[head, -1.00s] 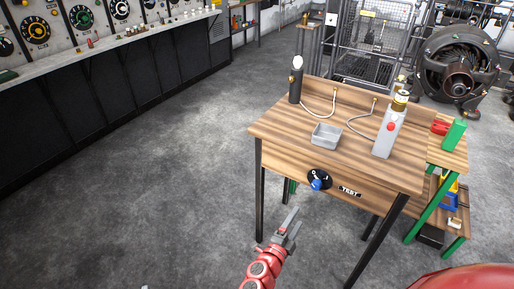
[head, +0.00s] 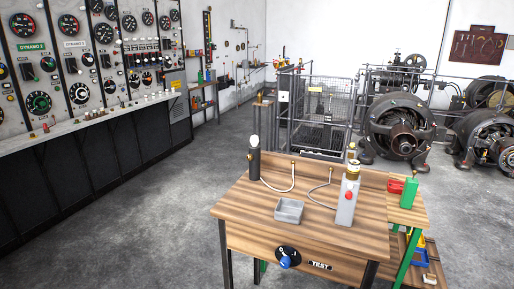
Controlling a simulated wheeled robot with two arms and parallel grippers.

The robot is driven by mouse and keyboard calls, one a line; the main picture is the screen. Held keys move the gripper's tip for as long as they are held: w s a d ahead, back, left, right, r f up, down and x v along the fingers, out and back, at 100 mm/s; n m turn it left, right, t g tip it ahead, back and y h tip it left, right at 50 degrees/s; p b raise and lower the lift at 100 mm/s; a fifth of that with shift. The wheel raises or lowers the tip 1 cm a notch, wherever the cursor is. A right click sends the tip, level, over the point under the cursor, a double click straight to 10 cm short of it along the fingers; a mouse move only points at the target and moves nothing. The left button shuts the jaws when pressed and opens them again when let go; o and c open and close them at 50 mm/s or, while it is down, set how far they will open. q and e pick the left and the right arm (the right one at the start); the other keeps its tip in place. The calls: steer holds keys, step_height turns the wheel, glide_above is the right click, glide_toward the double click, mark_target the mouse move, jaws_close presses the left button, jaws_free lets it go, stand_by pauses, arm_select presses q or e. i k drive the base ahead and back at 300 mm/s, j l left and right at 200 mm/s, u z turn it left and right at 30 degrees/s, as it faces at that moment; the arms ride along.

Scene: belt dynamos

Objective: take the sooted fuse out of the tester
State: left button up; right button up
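The tester is a wooden test bench (head: 253,215) marked TEST, at the lower right of the head view. On its right side stands a grey post (head: 346,206) with a red button. A small brass-coloured piece with a dark band (head: 353,170) sits upright on top of the post and looks like the fuse; soot on it is too small to make out. A black holder (head: 254,164) with a pale bulb stands at the bench's back left. A blue knob (head: 286,262) is on the front. Neither of my grippers is in view.
An empty-looking grey tray (head: 289,211) lies on the bench top. A side shelf (head: 412,214) with a green block (head: 409,193) and red pieces adjoins its right. A wire cage (head: 320,105) and dynamos (head: 402,125) stand behind. The floor left of the bench is clear.

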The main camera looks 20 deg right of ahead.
mark_target(353, 165)
steer(key=z, duration=1.45)
